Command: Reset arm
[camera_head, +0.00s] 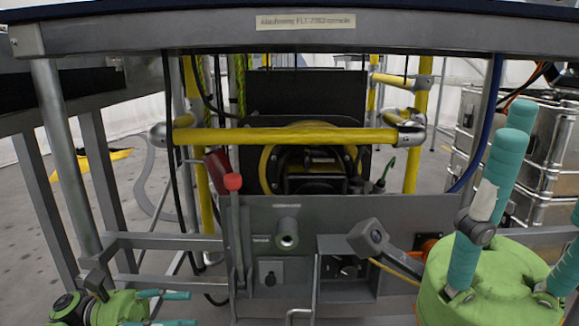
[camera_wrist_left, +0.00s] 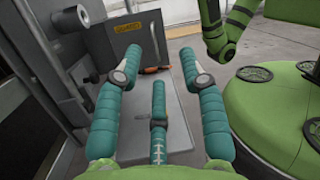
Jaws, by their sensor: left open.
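My left gripper (camera_head: 178,308) is low at the left edge in the head view, its teal fingers pointing right. My right gripper (camera_head: 535,185) is large and close at the lower right. Its teal fingers point up and stand apart, with nothing seen between them. One finger is cut off by the picture's edge. My green right arm (camera_wrist_left: 232,30) also shows at the upper right of the left wrist view.
A metal table edge (camera_head: 200,35) runs overhead. Metal cases (camera_head: 540,150) stand right.

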